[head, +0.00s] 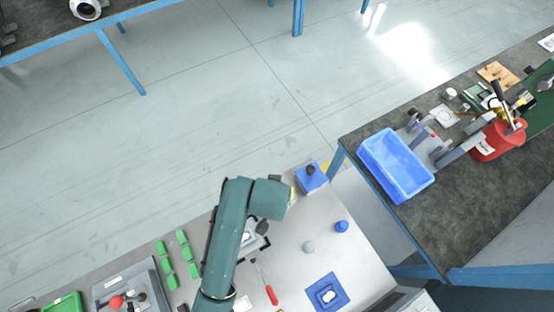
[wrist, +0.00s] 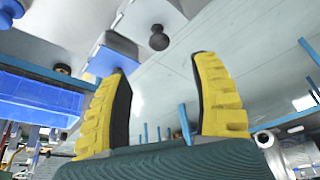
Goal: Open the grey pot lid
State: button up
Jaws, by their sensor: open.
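In the wrist view, a pale grey pot lid (wrist: 150,12) shows at the top edge, with a dark round knob (wrist: 158,38) sticking out from it. My gripper (wrist: 161,66) is open, with its two yellow fingers spread and nothing between them. The knob appears just beyond the fingertips, apart from them. In the head view, my arm covers much of this spot. Part of a grey box (head: 258,243) shows beside the arm, and my fingers cannot be made out clearly there.
A blue box with a dark knob (head: 310,178) stands at the bench's back edge. A blue bin (head: 376,183) stands on the right bench.

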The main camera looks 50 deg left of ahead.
jog(key=b+x, duration=0.2)
jog(key=x, duration=1.1)
jog(key=shift+w, duration=0.15)
